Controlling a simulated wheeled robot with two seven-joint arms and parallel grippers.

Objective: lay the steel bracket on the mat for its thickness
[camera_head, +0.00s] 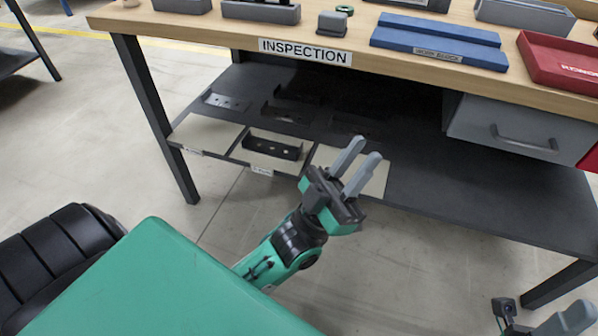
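Several brackets lie on the dark lower shelf. A grey, steel-looking bracket with holes (227,102) lies at the back left. A darker bracket (284,114) lies to its right. A black bracket (272,148) lies on the middle beige mat (252,158). The left mat (206,134) is bare. The right mat (325,156) is partly hidden behind my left gripper (368,149), which is empty, with its two grey fingers apart. The mat labels are too small to read. My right gripper (542,318) is cut off at the bottom right corner.
The wooden INSPECTION bench top (225,32) overhangs the shelf. It carries grey bins, a blue block (436,44) and a red tray (560,65). A grey drawer (520,128) hangs below at the right. The shelf's right part (470,195) is clear.

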